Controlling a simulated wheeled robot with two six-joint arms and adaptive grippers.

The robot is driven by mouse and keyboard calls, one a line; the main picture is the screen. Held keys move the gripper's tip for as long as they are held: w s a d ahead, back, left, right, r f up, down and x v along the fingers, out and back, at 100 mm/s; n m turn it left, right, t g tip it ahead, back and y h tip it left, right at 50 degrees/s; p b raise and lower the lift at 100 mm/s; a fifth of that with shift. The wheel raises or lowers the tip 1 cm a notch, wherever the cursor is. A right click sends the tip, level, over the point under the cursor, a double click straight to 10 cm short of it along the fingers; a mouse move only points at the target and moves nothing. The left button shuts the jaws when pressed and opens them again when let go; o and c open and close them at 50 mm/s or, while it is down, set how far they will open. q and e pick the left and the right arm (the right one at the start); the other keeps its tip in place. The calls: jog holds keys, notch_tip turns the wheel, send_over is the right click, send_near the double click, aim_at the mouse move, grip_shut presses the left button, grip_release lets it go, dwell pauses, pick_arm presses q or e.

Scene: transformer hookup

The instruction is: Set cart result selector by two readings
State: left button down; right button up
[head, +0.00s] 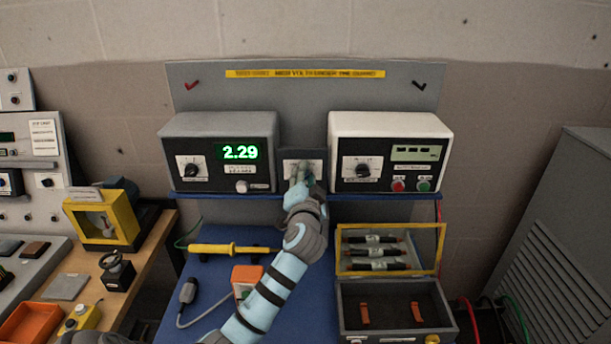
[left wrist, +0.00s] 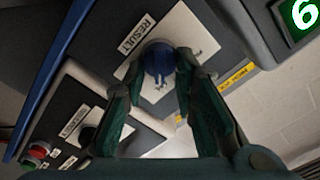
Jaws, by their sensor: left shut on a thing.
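The result selector, a small dark box with a white plate (head: 290,166), stands between the two meters on the blue shelf. In the left wrist view its blue round knob (left wrist: 158,60) sits beside a RESULT label (left wrist: 136,34). My left gripper (head: 299,182) is shut on this knob, with a finger on each side; in the head view the hand hides the knob. The left meter (head: 220,123) has a lit green display (head: 239,152) reading 2.29. The white-topped right meter (head: 388,123) has a dial (head: 362,170), a red button and a green button. My right gripper is out of view.
A yellow probe (head: 232,249) lies on the blue cart top, near an orange-and-white device (head: 246,279). An open case (head: 388,283) with a yellow-framed lid stands at right. A wooden bench (head: 142,252) with tools is at left, and a grey cabinet (head: 560,220) is far right.

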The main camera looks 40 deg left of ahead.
pick_arm(q)
jog(key=c, duration=1.4)
grip_release()
jog(key=shift+a+f, duration=0.1)
jog(key=shift+a, duration=0.05)
jog(key=v, duration=1.2)
jog(key=shift+w, duration=0.1)
